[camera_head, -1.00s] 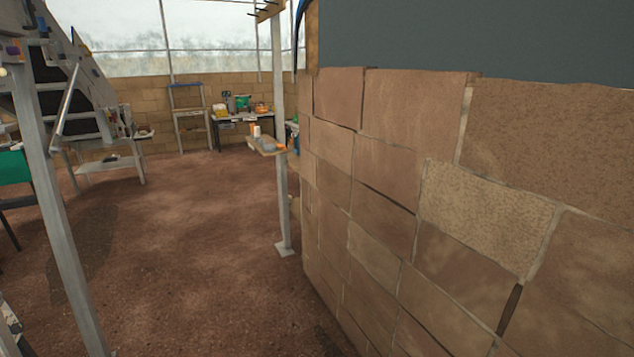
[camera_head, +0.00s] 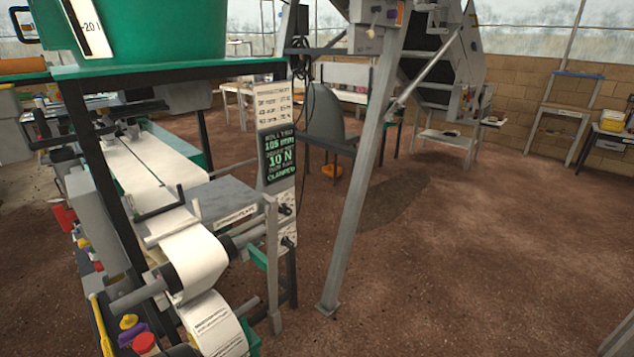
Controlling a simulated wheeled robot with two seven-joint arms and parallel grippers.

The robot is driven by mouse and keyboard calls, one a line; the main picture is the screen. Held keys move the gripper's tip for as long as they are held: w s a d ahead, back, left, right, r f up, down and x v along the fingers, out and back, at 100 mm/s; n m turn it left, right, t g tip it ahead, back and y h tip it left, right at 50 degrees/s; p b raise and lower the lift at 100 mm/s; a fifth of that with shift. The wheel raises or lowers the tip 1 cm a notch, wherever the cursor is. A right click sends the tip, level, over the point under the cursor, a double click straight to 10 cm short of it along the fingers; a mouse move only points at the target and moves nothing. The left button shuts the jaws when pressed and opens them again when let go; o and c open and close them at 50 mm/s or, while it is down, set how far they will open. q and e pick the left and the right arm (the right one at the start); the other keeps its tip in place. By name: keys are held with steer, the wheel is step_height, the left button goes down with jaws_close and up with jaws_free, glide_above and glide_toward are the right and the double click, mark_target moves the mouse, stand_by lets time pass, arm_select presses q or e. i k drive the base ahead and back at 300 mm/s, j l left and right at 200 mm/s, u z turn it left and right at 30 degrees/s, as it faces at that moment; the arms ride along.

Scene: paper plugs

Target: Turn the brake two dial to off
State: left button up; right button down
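A paper-feeding machine stands at the left, with paper rolls (camera_head: 195,262) on its near end. An upright panel (camera_head: 274,105) on its right side carries a printed label and a dark display (camera_head: 279,158) with green text, which seems to read 105 mm, 10 N and clamped. Below the display are two small dark knobs, an upper one (camera_head: 286,210) and a lower one (camera_head: 289,242). Their markings are too small to read, so I cannot tell which is brake two or how either is set. Neither of my grippers is in view.
A slanted metal post (camera_head: 360,180) stands on the floor just right of the panel. A green tub (camera_head: 150,30) sits above the machine. The brown floor (camera_head: 470,250) to the right is open.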

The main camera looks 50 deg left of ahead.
mark_target(288, 211)
steer(key=i+u, duration=0.25)
steer(key=i, duration=0.3)
steer(key=i+u, duration=0.25)
steer(key=i, duration=0.3)
steer(key=i+l+u, duration=0.25)
steer(key=i, duration=0.3)
steer(key=i+l+u, duration=0.25)
steer(key=i, duration=0.3)
steer(key=i+l+u, duration=0.25)
steer(key=i+l, duration=0.15)
steer(key=i, duration=0.1)
